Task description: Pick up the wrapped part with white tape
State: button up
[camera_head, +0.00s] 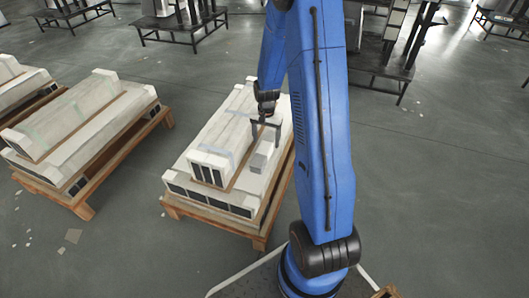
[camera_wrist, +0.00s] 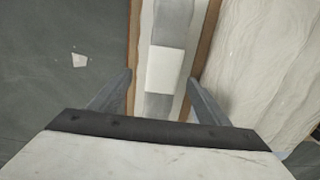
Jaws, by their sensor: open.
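A small grey wrapped part (camera_head: 263,157) lies on the stack on the middle pallet, beside the long upper bundle. In the wrist view the grey wrapped part (camera_wrist: 172,22) has a white tape band (camera_wrist: 165,68) across its middle. My gripper (camera_head: 265,133) is just above the part in the head view, pointing down. In the wrist view my gripper (camera_wrist: 158,98) is open, with one finger on each side of the part and a gap to each. Whether the fingertips reach down beside the part cannot be told.
The middle pallet (camera_head: 255,243) carries long pale wrapped bundles, with an upper bundle (camera_head: 216,146) left of the part. Another loaded pallet (camera_head: 85,210) stands to the left. Dark metal racks (camera_head: 180,28) stand at the back. Grey floor (camera_head: 430,200) is clear at right.

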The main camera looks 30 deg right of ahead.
aim_at(264, 147)
jog(key=shift+a+f, duration=0.2)
jog(key=shift+f, duration=1.2)
jog(key=shift+a+f, duration=0.2)
jog(key=shift+f, duration=1.2)
jog(key=c, duration=1.6)
jog(key=shift+w, duration=0.1)
jog(key=shift+r, duration=0.15)
